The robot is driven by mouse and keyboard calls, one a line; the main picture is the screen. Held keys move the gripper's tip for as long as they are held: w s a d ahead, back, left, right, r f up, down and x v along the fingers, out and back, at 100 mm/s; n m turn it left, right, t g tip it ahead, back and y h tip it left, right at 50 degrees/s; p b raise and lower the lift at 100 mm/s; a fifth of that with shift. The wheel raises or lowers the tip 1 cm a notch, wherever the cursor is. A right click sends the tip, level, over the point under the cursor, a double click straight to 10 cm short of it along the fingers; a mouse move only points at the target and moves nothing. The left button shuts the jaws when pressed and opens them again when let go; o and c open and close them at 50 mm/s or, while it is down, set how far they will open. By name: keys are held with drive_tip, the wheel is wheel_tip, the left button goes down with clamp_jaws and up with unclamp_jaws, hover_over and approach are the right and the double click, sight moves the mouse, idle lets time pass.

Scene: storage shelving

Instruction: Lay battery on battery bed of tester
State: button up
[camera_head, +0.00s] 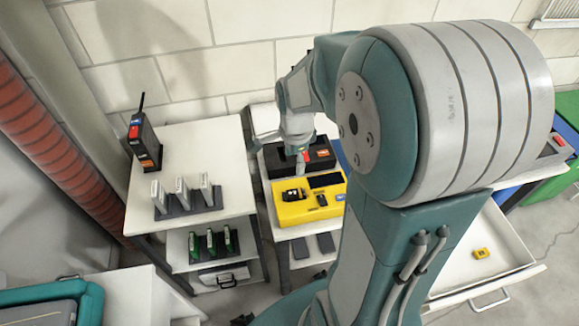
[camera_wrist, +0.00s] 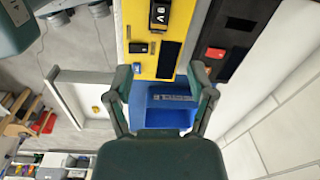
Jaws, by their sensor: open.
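A yellow tester (camera_head: 290,211) stands on a white shelf unit, with a flat black bed (camera_head: 325,181) on its top. In the wrist view the tester (camera_wrist: 143,65) also shows its black bed (camera_wrist: 169,58) and a display (camera_wrist: 160,15) marked V. My gripper (camera_wrist: 160,70) is open, its fingers apart, with nothing seen between them. In the head view my gripper is small and partly hidden, above the back of the tester. Several upright pale, battery-like blocks (camera_head: 181,193) stand in a dark rack on the left shelf; I cannot tell which is the battery.
A dark radio (camera_head: 145,142) stands on the left shelf (camera_head: 190,150). Green-edged blocks (camera_head: 210,243) stand in a rack below. A black case (camera_head: 285,163) lies behind the tester. A blue bin (camera_wrist: 160,105) is beyond my fingers. A small yellow object (camera_head: 481,253) lies in an open white drawer.

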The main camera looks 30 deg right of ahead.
drive_tip(key=s+a+r+n+t, duration=0.2)
drive_tip(key=s+a+r+n, duration=0.2)
drive_tip(key=n, duration=0.5)
drive_tip(key=s+a+r+n+t, duration=0.3)
drive_tip(key=s+a+r+n, duration=0.2)
drive_tip(key=s+r+n, duration=0.3)
drive_tip(key=shift+a+r+n, duration=0.25)
drive_tip(key=shift+r+n, duration=0.7)
drive_tip(key=shift+n, duration=0.05)
drive_tip(key=shift+d, duration=0.1)
